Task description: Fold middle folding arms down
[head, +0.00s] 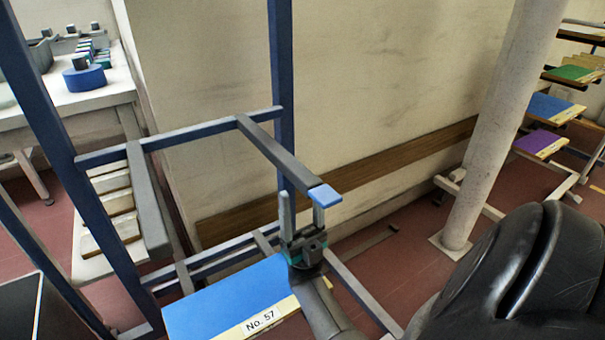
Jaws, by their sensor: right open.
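A blue upright frame (282,70) carries a crossbar (180,138) at mid height. My left gripper is not in view.
Below, a blue board (225,300) labelled No. 57 lies on lower arms (362,292) of the frame. A pale round column (495,130) stands right. A rack with coloured boards (540,143) is at far right. A table (100,95) with a blue disc stands at far left.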

